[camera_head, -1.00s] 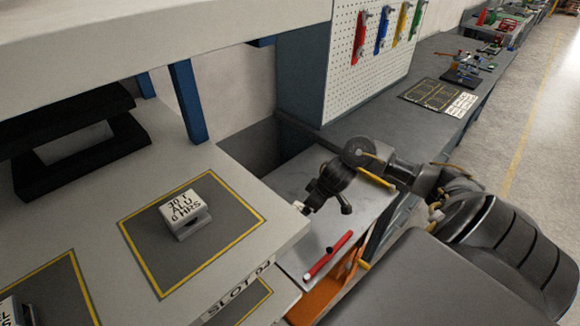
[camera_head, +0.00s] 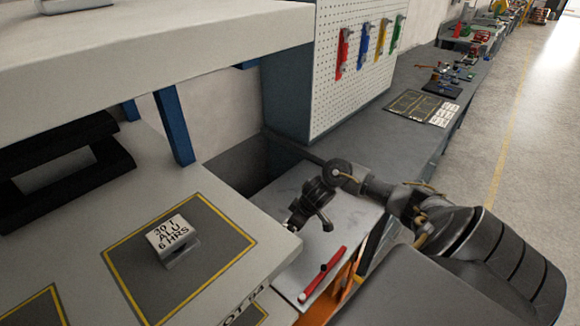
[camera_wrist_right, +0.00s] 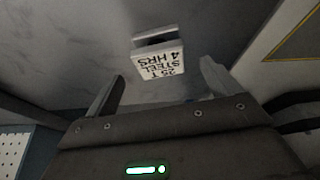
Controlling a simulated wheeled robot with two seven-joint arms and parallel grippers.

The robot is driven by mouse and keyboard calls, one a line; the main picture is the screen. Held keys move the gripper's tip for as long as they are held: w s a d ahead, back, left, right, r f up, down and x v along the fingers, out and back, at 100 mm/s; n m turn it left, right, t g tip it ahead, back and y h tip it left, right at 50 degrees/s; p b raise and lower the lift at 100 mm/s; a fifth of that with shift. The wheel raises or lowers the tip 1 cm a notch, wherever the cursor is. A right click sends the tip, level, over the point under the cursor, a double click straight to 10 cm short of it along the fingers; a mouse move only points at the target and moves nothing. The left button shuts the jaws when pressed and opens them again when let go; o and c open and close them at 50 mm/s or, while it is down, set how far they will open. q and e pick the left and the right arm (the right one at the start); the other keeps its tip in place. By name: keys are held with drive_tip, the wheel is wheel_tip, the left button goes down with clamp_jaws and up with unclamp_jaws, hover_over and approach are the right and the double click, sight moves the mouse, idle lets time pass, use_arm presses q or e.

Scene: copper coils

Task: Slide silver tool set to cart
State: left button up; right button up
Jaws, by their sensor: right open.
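A silver-white block (camera_head: 173,242) marked "30 T ALU 6 HRS" sits on a dark, yellow-bordered pad (camera_head: 215,262) on the light shelf. Right of and below the shelf is a cart with a grey metal top (camera_head: 345,237), a red handle and orange side. My right gripper (camera_head: 291,224) is over the cart's left part, at the shelf's edge; its fingers are hard to see there. In the right wrist view its fingers (camera_wrist_right: 160,88) are apart. A block (camera_wrist_right: 158,57) marked "25 T STEEL 4 HRS" lies beyond the fingertips on a grey surface, not gripped. My left gripper is out of view.
A red bar handle (camera_head: 322,274) lies along the cart's near side. A dark rack (camera_head: 70,165) stands at the shelf's left. A blue post (camera_head: 174,125) and upper shelf (camera_head: 150,50) bound the space. A pegboard (camera_head: 355,60) with coloured tools stands behind.

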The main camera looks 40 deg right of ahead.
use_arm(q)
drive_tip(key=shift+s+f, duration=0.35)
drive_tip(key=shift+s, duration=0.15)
use_arm(e)
drive_tip(key=shift+x, duration=3.05)
